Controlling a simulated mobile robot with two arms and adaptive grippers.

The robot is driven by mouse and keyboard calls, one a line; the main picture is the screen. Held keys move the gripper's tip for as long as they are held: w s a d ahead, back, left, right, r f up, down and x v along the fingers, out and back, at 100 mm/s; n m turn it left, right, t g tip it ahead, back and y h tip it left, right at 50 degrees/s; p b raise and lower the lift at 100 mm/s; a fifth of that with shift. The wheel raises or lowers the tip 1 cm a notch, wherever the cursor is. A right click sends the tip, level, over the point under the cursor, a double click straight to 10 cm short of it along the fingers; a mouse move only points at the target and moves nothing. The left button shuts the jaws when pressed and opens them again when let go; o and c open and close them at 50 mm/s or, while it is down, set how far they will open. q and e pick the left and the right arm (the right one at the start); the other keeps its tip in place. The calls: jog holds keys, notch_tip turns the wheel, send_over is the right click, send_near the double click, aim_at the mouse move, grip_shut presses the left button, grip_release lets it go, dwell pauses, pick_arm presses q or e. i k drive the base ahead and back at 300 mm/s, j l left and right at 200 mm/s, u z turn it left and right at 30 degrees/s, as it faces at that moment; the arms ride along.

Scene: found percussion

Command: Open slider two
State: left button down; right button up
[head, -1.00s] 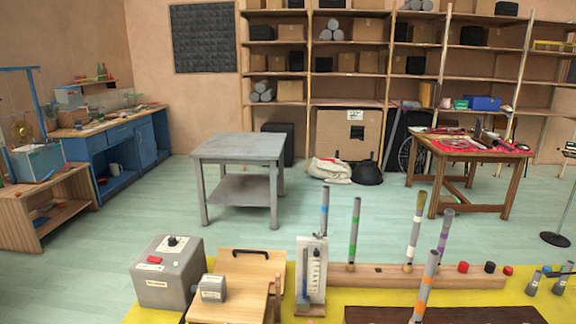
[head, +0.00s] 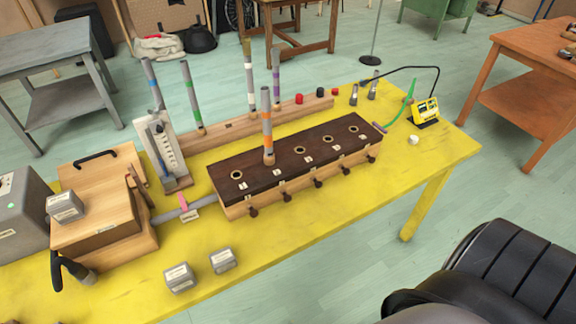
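A wooden wind chest (head: 300,172) with a dark top stands in the middle of the yellow table in the head view. Its top has a row of holes with small white number labels, too small to read surely. Several dark slider knobs stick out of its front side. The second knob from the left (head: 287,197) appears to be slider two; how far it is pulled out is unclear. An orange-banded tube (head: 267,125) stands upright at the second hole from the left. Neither of my grippers is in view.
A wooden bellows box (head: 98,200) joins the chest by a grey pipe (head: 185,213). Two grey blocks (head: 179,278) lie near the yellow table's (head: 330,220) front edge. Several banded tubes (head: 191,95) stand behind the chest. A yellow meter (head: 426,111) stands at the right end.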

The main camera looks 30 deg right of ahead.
aim_at(287, 198)
jog(key=z, duration=1.05)
